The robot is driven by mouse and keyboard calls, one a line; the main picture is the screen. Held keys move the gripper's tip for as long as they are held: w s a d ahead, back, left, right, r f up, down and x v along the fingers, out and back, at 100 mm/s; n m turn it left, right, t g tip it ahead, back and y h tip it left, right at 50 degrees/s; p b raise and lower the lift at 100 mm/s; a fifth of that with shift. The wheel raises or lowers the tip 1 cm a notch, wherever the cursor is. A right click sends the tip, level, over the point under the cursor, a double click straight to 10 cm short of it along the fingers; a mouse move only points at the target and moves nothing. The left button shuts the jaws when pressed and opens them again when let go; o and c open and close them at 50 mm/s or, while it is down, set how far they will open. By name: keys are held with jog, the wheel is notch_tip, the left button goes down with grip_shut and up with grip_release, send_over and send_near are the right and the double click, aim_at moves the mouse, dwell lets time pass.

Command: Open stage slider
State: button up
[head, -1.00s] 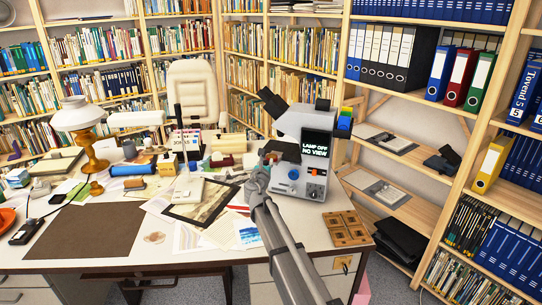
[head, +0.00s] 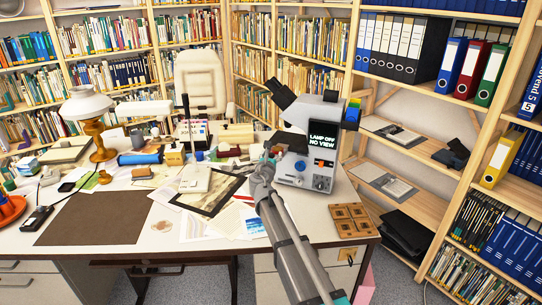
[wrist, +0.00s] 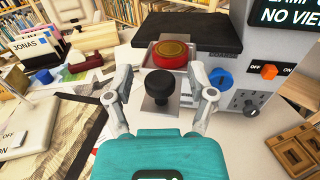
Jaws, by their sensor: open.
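The microscope (head: 312,135) stands at the right of the desk; its screen reads "LAMP OFF NO VIEW". In the wrist view a black knob (wrist: 159,88) stands on a small metal plate, which I take for the stage slider. A round red piece with a gold-brown top (wrist: 170,54) sits just beyond it on a pale square holder. My gripper (wrist: 167,76) is open, with one finger on each side of the black knob and visible gaps. In the head view my gripper (head: 267,158) is beside the microscope's left side, and the knob is hidden.
A blue knob (wrist: 221,78) and an orange switch (wrist: 269,71) are on the microscope just right of my gripper. A brown tray (head: 349,220) lies at the desk's right corner.

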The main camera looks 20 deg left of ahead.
jog(key=shift+s, duration=0.1)
jog(key=s+d, duration=0.1)
jog(key=s, duration=1)
jog(key=shift+s+d, duration=0.25)
jog(key=shift+s, duration=0.05)
jog(key=w+d+f+m+g+h, duration=0.1)
jog(key=d+f+m+g+h, duration=0.15)
jog(key=d+m, duration=0.5)
jog(key=w+d+f+m+g+h, duration=0.1)
jog(key=d+f+m+h, duration=0.25)
jog(key=d, duration=0.75)
jog(key=s+d+f+m+g+h, duration=0.1)
jog(key=s+d+f+m+g, duration=0.25)
jog(key=d+m, duration=0.45)
jog(key=s+d+f+m+g, duration=0.35)
jog(key=d+m, duration=0.25)
jog(key=d, duration=0.4)
jog(key=s+d+f+m+g+y, duration=0.2)
jog(key=s+d+f+m+g, duration=0.15)
jog(key=s+m, duration=0.3)
jog(key=s+d+f+m+g+y, duration=0.2)
jog(key=s+d+m+g+y, duration=0.1)
jog(key=s+d+m+g, duration=0.25)
notch_tip(320, 180, up, 13)
jog(key=s+t+p, duration=0.1)
jog(key=p, duration=1.2)
jog(key=shift+s+a+t, duration=0.3)
jog(key=shift+t, duration=0.05)
